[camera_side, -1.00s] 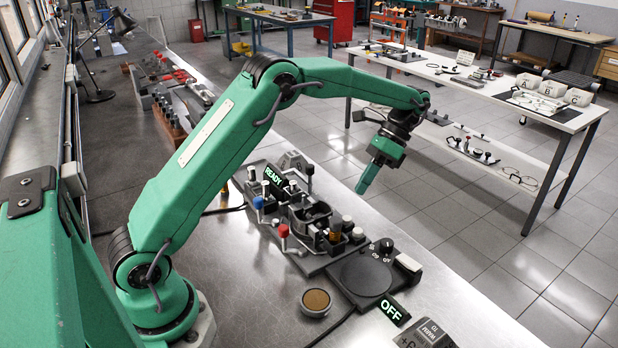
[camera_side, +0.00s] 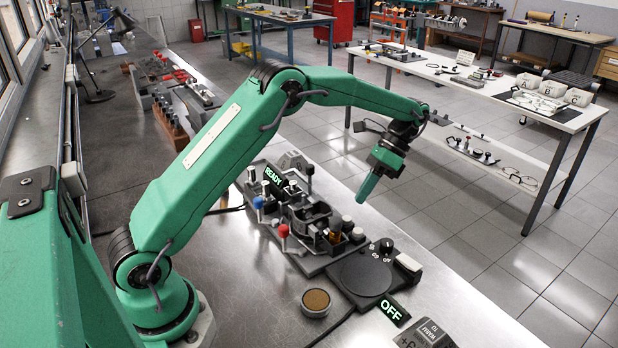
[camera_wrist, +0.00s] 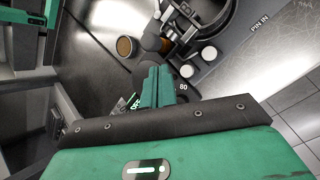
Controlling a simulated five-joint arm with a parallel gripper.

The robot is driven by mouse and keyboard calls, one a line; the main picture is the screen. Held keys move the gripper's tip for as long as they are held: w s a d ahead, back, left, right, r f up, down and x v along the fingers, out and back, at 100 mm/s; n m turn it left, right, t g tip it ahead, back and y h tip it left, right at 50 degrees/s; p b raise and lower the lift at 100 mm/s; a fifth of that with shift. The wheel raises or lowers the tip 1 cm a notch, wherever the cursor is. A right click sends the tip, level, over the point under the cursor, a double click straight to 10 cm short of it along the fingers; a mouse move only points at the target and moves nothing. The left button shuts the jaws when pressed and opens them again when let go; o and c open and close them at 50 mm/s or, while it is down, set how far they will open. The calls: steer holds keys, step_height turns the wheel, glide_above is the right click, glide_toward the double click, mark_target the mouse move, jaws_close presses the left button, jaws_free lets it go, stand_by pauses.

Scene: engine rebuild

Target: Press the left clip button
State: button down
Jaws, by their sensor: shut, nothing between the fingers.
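Two pale round-topped buttons (camera_side: 347,221) stand at the right end of the dark fixture (camera_side: 312,252). They also show as two white discs (camera_wrist: 208,54) in the wrist view. I cannot tell which one is the left clip button, and no label on them is readable. My gripper (camera_side: 362,198) points down, its green fingers together and empty. In the side view its tips appear just above and to the right of the buttons, apart from them. In the wrist view the closed fingers (camera_wrist: 158,72) lie left of and below the discs.
The fixture carries a blue-knobbed lever (camera_side: 258,202), a red-knobbed lever (camera_side: 283,231) and a lit READY sign (camera_side: 275,179). A dark round plate (camera_side: 364,275) with an OFF sign (camera_side: 393,310) sits in front. A brown-topped tin (camera_side: 316,301) stands on open metal bench.

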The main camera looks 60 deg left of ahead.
mark_target(361, 229)
steer(key=shift+f, duration=3.4)
steer(key=shift+d+f, duration=0.1)
steer(key=shift+f, duration=0.75)
stand_by(0.5)
steer(key=shift+r, duration=0.1)
stand_by(0.3)
steer(key=shift+r, duration=0.8)
steer(key=shift+r, duration=0.1)
steer(key=shift+r, duration=2.4)
